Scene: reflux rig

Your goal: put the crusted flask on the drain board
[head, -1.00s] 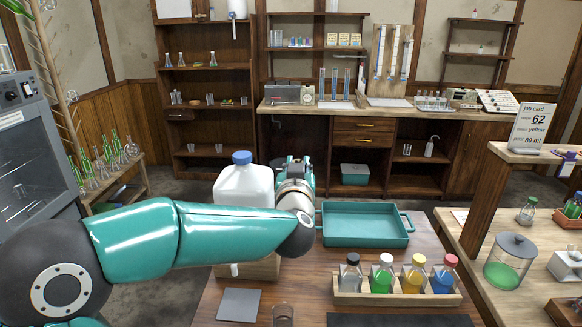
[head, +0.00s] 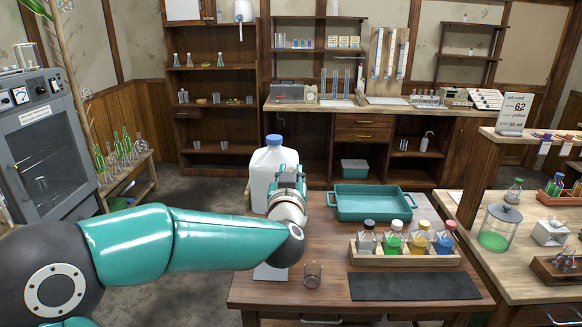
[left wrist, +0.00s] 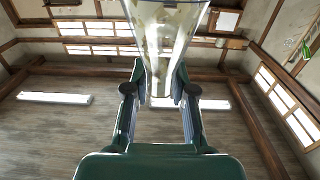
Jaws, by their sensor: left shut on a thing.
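My left gripper (left wrist: 160,95) is shut on a clear glass vessel with pale yellowish patches (left wrist: 168,40), which fits the crusted flask. Its upper end runs out of the left wrist view. In the head view my left gripper (head: 288,178) is in front of the right part of the white jug, and I cannot make out the flask there. My right gripper is not in view. I cannot tell for sure which thing is the drain board; a dark flat mat (head: 415,286) lies at the front of the wooden table.
A white jug with a blue cap (head: 266,172), a teal tray (head: 372,215), a rack of stoppered bottles (head: 405,260) and a small glass (head: 312,276) stand on the table (head: 345,311). A glass-fronted cabinet (head: 52,150) and a bench with glassware (head: 137,187) are at left.

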